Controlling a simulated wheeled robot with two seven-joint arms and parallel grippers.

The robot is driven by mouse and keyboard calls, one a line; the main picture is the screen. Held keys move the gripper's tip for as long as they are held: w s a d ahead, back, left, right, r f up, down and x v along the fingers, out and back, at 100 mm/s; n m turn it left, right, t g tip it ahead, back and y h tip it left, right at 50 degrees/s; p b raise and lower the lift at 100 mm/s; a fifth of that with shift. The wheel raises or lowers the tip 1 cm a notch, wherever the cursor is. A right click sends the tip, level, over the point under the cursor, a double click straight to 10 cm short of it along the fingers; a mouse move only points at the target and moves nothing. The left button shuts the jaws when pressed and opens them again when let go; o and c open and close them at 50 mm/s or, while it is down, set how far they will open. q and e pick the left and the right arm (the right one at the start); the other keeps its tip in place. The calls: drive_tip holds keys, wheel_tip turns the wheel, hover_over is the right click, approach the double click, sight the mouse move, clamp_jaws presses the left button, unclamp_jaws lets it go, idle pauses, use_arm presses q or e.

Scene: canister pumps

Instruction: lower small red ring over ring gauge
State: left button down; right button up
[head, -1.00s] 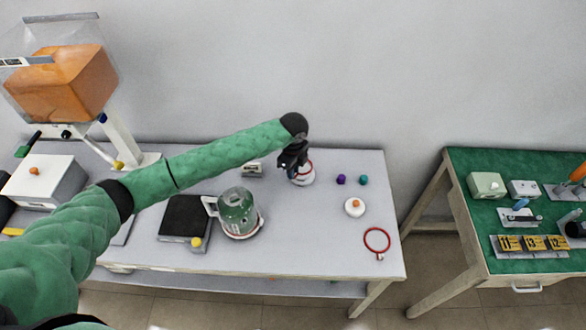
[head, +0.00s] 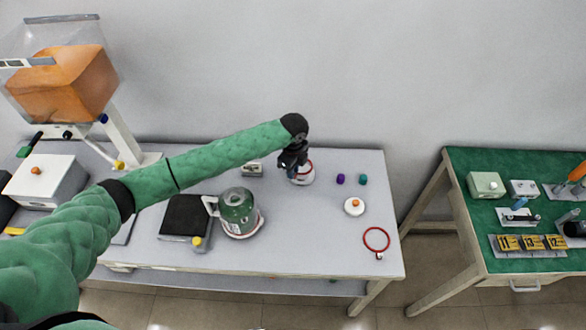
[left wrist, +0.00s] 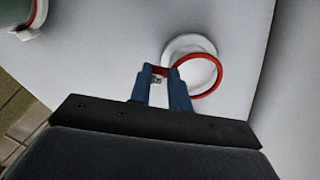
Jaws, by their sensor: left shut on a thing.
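The small red ring (left wrist: 222,72) is held at its tab in my left gripper (left wrist: 163,76), whose blue fingers are shut on it. In the left wrist view the ring crosses over the white round ring gauge (left wrist: 183,43) and sits off to its lower right. I cannot tell the height between them or whether the ring is around any part of the gauge. In the head view the left gripper (head: 290,170) is beside the gauge (head: 302,180), partly hiding it, with a red arc showing at its top. My right gripper is not in view.
A larger red ring (head: 377,240) lies at the table's right front. A white disc with an orange knob (head: 354,206), purple (head: 340,179) and teal (head: 363,180) pieces lie nearby. A green canister (head: 238,212) stands left. A green-topped table (head: 470,220) is across a gap.

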use_arm(q)
drive_tip(key=shift+f+b, duration=0.35)
drive_tip(key=shift+f, duration=0.8)
idle(1.0)
drive_tip(key=c, duration=1.2)
unclamp_jaws()
drive_tip(key=shift+c, duration=0.2)
drive_tip(key=shift+r, duration=0.15)
drive_tip(key=shift+w+r, duration=0.1)
drive_tip(key=shift+w+d, duration=0.1)
drive_tip(key=c, duration=0.3)
drive_tip(key=shift+o, duration=0.2)
